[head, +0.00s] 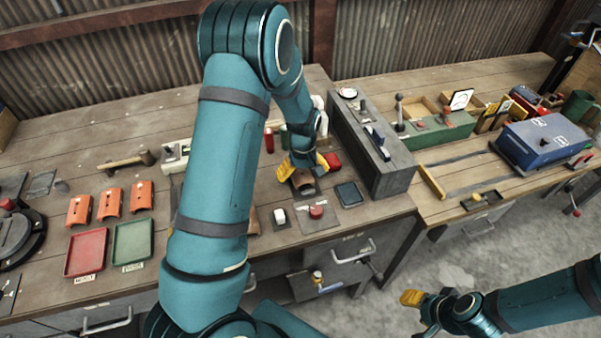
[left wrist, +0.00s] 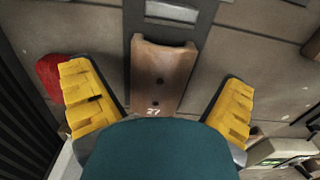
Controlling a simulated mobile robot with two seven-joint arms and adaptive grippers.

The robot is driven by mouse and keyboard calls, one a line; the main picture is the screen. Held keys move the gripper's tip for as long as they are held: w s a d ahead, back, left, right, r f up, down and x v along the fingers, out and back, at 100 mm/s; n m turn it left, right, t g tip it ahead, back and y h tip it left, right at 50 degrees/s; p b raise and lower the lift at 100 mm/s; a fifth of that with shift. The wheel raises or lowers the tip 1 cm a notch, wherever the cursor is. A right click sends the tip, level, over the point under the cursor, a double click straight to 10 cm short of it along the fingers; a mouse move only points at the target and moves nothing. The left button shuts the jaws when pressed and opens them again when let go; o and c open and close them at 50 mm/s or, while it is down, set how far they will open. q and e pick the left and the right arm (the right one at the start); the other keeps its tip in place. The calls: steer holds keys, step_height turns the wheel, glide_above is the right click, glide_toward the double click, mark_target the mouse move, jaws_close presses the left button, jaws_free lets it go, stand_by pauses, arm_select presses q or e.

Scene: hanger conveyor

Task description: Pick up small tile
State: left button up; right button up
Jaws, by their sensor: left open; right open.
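A small brown curved tile (left wrist: 163,75) with dark holes and a white mark lies on a dark grey plate (left wrist: 203,30) in the left wrist view. In the head view the tile (head: 302,184) shows partly below my left gripper (head: 303,167). My left gripper is open, with one yellow finger on each side of the tile and visible gaps between. It holds nothing. My right gripper (head: 417,306) is open and empty over the floor at the lower right, away from the bench. Several orange curved tiles (head: 111,203) lie at the left of the bench.
A red tray (head: 87,252) and a green tray (head: 132,241) sit at the left. A grey block housing (head: 370,145) stands right of the tile. A red button (head: 316,211) and a white switch (head: 280,216) are near the front edge. A red object (left wrist: 50,76) lies beside the left finger.

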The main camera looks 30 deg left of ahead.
arm_select(q)
steer(key=shift+f, duration=0.8)
steer(key=c, duration=1.4)
steer(key=shift+o, duration=0.2)
steer(key=shift+r, duration=0.1)
